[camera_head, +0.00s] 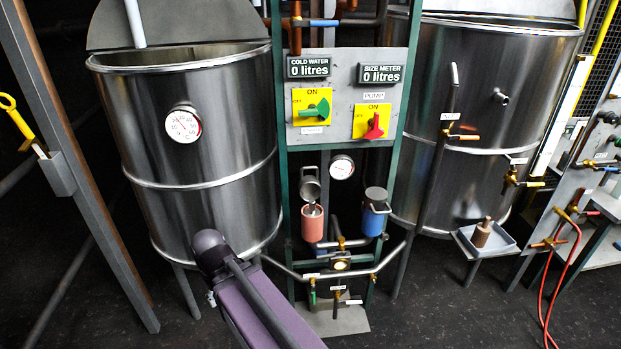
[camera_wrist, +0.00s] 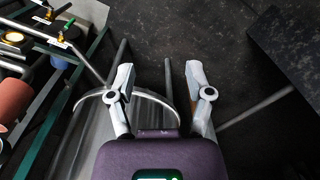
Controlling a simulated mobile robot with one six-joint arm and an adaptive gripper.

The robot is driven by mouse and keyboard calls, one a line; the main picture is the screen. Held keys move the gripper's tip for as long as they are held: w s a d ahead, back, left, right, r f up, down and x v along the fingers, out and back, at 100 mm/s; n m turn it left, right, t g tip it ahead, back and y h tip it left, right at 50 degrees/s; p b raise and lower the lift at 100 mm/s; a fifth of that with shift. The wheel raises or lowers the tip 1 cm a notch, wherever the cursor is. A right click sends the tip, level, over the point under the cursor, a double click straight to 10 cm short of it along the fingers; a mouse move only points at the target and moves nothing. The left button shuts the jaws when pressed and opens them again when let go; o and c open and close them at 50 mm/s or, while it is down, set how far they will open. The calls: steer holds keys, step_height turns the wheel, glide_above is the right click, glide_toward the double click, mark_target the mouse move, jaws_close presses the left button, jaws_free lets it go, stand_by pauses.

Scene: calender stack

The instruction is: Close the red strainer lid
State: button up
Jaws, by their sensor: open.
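The red strainer (camera_head: 312,226) is a salmon-red cup on the green frame in the head view. Its grey lid (camera_head: 311,188) stands tilted up behind the mouth, so the strainer is open. Its red side also shows at the left edge of the wrist view (camera_wrist: 14,98); I cannot make out the lid there. My gripper (camera_wrist: 160,80) is open, with nothing between its fingers, over the side of a steel tank and apart from the strainer. The head view shows my purple arm but not the fingers.
The blue strainer (camera_head: 373,222) is to the right of the red one, with a grey lid (camera_head: 376,195) on top. Pipes and valves (camera_head: 340,264) run below both. Steel tanks stand on the left (camera_head: 215,130) and right (camera_head: 480,100). Dark floor (camera_wrist: 210,35) is clear ahead of the fingers.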

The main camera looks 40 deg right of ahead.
steer(key=shift+w+d+r, duration=0.1)
steer(key=shift+w+d, duration=0.05)
steer(key=shift+w, duration=0.05)
steer(key=c, duration=0.7)
steer(key=w+d+r+p, duration=0.1)
steer(key=w+d, duration=0.1)
steer(key=w+d+r+m+t+p, duration=0.1)
steer(key=w+d, duration=0.2)
steer(key=w+d+r+t+p, duration=0.1)
steer(key=w+d, duration=0.1)
steer(key=w, duration=0.1)
steer(key=shift+d+r+m, duration=0.3)
steer(key=shift+d, duration=0.05)
jaws_close()
steer(key=w+d+r+m+t+h+p, duration=0.1)
steer(key=w+d+r+p, duration=0.2)
steer(key=d, duration=0.9)
steer(key=w+d+r+m+t+h+p, duration=0.2)
steer(key=w+d+r, duration=0.3)
steer(key=d, duration=0.6)
steer(key=w+d+r+m+t+h+p, duration=0.1)
steer(key=w+d+r+p, duration=0.3)
steer(key=d, duration=0.8)
steer(key=shift+w+d+r+m+t+h, duration=0.3)
steer(key=shift+r+m+t, duration=0.1)
steer(key=shift+r+t, duration=0.2)
steer(key=shift+f, duration=0.1)
